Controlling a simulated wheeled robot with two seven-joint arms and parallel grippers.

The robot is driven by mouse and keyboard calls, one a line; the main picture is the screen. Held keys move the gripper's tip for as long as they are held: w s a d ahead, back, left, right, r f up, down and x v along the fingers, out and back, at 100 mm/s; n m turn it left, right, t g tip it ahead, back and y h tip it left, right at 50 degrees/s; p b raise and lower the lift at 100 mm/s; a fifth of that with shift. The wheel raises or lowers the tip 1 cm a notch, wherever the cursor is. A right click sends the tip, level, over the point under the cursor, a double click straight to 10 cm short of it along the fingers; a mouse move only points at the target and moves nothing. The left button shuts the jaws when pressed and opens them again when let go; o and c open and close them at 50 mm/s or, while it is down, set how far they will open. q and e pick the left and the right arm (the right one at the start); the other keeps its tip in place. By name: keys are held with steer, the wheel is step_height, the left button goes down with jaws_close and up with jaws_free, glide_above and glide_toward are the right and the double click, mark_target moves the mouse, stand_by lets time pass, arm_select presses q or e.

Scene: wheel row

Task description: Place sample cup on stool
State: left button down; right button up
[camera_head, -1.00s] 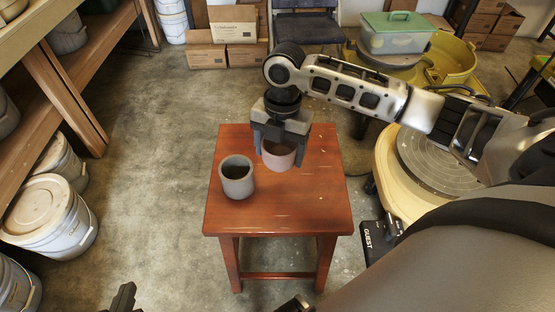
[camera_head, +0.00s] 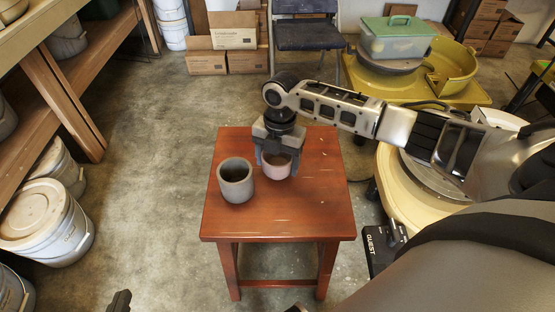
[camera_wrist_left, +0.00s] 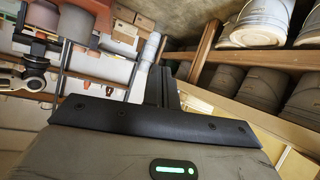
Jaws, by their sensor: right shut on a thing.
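A red-brown wooden stool (camera_head: 300,215) stands in the middle of the head view. A pinkish cup (camera_head: 277,169) is upright over the stool top, right of its middle. My right gripper (camera_head: 278,158) points down and is shut on this cup, its fingers covering part of the rim and sides. I cannot tell whether the cup's base touches the stool. A grey cup (camera_head: 237,184) stands upright on the stool's left side, close beside the pinkish cup but apart. My left gripper (camera_wrist_left: 162,88) looks shut and empty in the left wrist view.
A yellow wheel with a round plate (camera_head: 430,178) stands right of the stool, under my right arm. Shelving (camera_head: 55,85) and white lidded buckets (camera_head: 45,215) line the left. Cartons (camera_head: 228,45) and a dark chair (camera_head: 305,32) are behind. The stool's front half is clear.

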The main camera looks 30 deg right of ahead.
steer(key=shift+f, duration=0.15)
arm_select(q)
steer(key=shift+s+f, duration=0.1)
steer(key=shift+f, duration=0.05)
arm_select(e)
steer(key=o, duration=1.2)
steer(key=shift+c, duration=0.2)
arm_select(q)
steer(key=shift+r+p, duration=0.5)
steer(key=shift+p, duration=0.5)
arm_select(e)
step_height(320, 180, up, 12)
steer(key=d, duration=0.1)
steer(key=shift+w, duration=0.4)
